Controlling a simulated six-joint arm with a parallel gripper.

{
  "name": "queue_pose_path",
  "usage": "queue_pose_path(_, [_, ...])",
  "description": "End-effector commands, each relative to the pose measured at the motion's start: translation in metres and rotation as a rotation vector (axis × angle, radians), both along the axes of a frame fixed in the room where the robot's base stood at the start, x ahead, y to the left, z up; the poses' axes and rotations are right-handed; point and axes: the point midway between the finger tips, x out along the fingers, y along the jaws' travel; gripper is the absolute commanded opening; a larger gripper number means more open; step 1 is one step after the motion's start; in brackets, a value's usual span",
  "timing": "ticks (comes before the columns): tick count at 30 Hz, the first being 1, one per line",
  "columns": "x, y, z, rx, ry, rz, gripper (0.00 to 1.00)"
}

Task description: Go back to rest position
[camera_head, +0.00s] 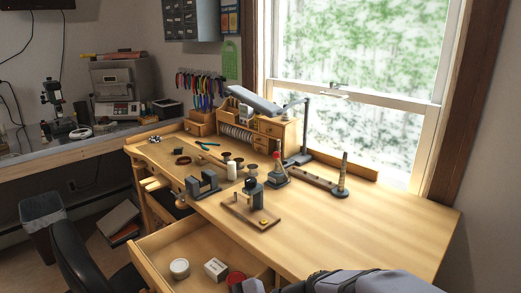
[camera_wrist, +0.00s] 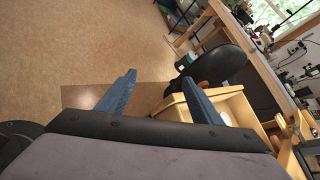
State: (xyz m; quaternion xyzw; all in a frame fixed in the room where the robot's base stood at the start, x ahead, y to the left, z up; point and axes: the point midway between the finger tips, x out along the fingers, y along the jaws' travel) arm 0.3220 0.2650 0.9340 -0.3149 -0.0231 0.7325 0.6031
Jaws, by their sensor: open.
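My gripper (camera_wrist: 159,77) shows in the wrist view with its two blue fingers spread wide apart. It is open, and nothing is between the fingers. Beyond them the wrist view shows the floor, the black chair and the light wooden drawer. In the head view, grey parts of my arm lie along the bottom edge, in front of the workbench. The fingers cannot be made out clearly there.
The wooden workbench (camera_head: 365,215) has a wide clear area at right. Its open drawer (camera_head: 160,244) holds a white round container (camera_head: 179,268), a small box (camera_head: 216,269) and a red round thing (camera_head: 236,278). A black chair (camera_head: 88,262) stands at left. A lamp (camera_head: 305,130) stands behind.

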Motion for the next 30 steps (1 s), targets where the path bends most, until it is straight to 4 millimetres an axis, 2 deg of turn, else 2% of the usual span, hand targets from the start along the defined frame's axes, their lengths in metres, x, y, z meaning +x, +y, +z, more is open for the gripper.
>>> queue_pose_path(1, [-0.022,-0.015,0.003,-0.041,-0.032,0.076,0.59])
queue_pose_path(3, [-0.055,-0.038,-0.004,-0.098,-0.072,0.201,0.59])
queue_pose_path(6, [-0.087,-0.074,-0.010,-0.223,-0.138,0.356,0.59])
queue_pose_path(7, [-0.090,-0.086,-0.013,-0.277,-0.164,0.391,0.59])
queue_pose_path(12, [-0.085,-0.162,-0.019,-0.589,-0.338,0.576,0.59])
queue_pose_path(15, [-0.074,-0.201,-0.015,-0.732,-0.440,0.683,0.59])
queue_pose_path(18, [-0.062,-0.230,-0.008,-0.840,-0.527,0.773,0.59])
queue_pose_path(21, [-0.052,-0.250,-0.002,-0.912,-0.591,0.841,0.59])
queue_pose_path(24, [-0.046,-0.261,0.002,-0.953,-0.630,0.883,0.59])
queue_pose_path(30, [-0.042,-0.266,0.002,-0.974,-0.653,0.906,0.59])
